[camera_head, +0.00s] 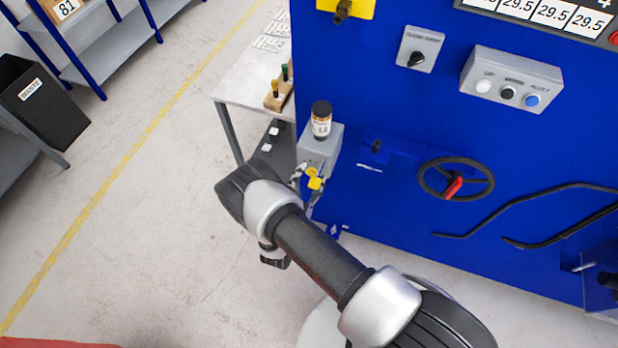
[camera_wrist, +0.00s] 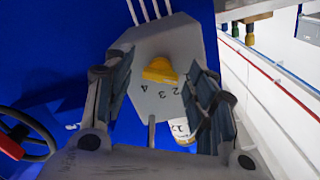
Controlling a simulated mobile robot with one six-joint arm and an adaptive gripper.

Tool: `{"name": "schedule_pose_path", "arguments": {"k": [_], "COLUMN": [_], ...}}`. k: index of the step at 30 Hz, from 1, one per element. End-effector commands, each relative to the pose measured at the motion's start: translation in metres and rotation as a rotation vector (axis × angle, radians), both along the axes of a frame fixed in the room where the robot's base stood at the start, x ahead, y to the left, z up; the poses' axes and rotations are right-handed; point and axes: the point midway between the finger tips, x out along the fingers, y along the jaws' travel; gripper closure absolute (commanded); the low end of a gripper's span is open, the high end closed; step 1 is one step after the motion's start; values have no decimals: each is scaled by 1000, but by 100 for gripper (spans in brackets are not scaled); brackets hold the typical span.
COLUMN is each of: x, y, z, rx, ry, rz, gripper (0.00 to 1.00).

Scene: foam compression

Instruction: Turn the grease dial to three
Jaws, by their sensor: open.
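The yellow grease dial (camera_wrist: 160,70) sits on a grey plate (camera_wrist: 160,45) on the blue machine, with the printed numbers 2, 3 and 4 visible beside it. I cannot tell for sure which number it points to. In the head view the yellow dial (camera_head: 315,181) shows low on the grey grease box (camera_head: 322,147). My gripper (camera_wrist: 160,80) is open, with one finger on each side of the dial in the wrist view. Gaps show between the fingers and the dial. In the head view the fingers are partly hidden behind my wrist.
A dark-capped bottle (camera_head: 321,120) stands on the grease box. A side table (camera_head: 240,82) is behind left. Bent black bars (camera_head: 520,207) are further right.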

Motion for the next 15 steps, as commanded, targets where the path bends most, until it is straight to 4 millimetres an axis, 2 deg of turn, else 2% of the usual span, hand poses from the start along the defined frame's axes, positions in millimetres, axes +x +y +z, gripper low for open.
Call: {"name": "schedule_pose_path", "arguments": {"k": [8,15], "x": [1,1], "y": [0,0], "z": [0,0], "rx": [1,1], "ry": [0,0], "rz": [0,0], "gripper": [49,65]}}
